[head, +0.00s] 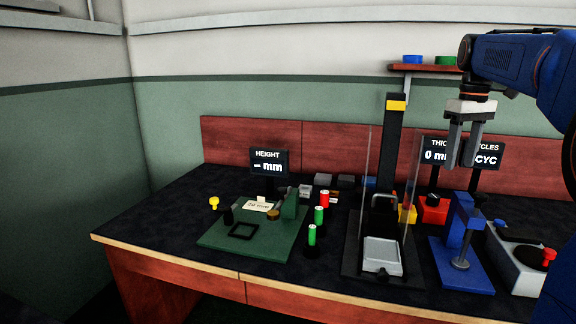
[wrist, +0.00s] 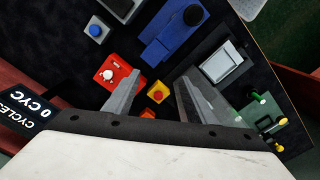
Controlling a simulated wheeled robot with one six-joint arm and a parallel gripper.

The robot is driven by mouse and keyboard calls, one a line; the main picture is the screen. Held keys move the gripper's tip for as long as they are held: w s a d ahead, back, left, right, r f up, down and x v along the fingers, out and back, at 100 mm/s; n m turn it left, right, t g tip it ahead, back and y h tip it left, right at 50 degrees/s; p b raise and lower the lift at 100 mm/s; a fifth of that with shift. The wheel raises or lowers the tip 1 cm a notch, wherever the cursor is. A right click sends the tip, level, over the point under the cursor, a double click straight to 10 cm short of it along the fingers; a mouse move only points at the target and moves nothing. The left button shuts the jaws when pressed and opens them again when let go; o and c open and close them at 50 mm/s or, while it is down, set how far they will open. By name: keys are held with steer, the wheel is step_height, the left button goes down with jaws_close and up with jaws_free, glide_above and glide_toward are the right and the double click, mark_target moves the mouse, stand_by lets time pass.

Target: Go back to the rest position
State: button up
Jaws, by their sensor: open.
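My gripper (head: 462,148) hangs from the blue arm at the upper right of the head view, fingers pointing down. In the wrist view my gripper (wrist: 152,98) has its two grey fingers spread with nothing held between them. It is above the right part of the bench, apart from everything on it.
The dark bench (head: 165,226) carries a green fixture plate (head: 222,240), green and red cylinders (head: 319,215), a clear-walled press (head: 385,252) and a blue stand (head: 463,250). Displays (head: 268,162) stand behind. A wall shelf (head: 425,68) is near my arm. The bench's left end is clear.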

steer(key=s+a+f+m+t, duration=0.1)
steer(key=s+a+f, duration=0.35)
steer(key=s, duration=0.35)
steer(key=s+a+f+m+t, duration=0.1)
steer(key=s+a+f, duration=0.3)
steer(key=s+a, duration=0.25)
steer(key=s+a+f+t, duration=0.1)
steer(key=s+a+f, duration=0.1)
steer(key=s+f, duration=0.5)
steer(key=s+a+f+m+t, duration=0.1)
steer(key=s+a+f, duration=0.1)
steer(key=s+f, duration=0.6)
steer(key=shift+s+a+f+m+t, duration=0.15)
steer(key=shift+a+f+m+t, duration=0.2)
steer(key=shift+f, duration=0.55)
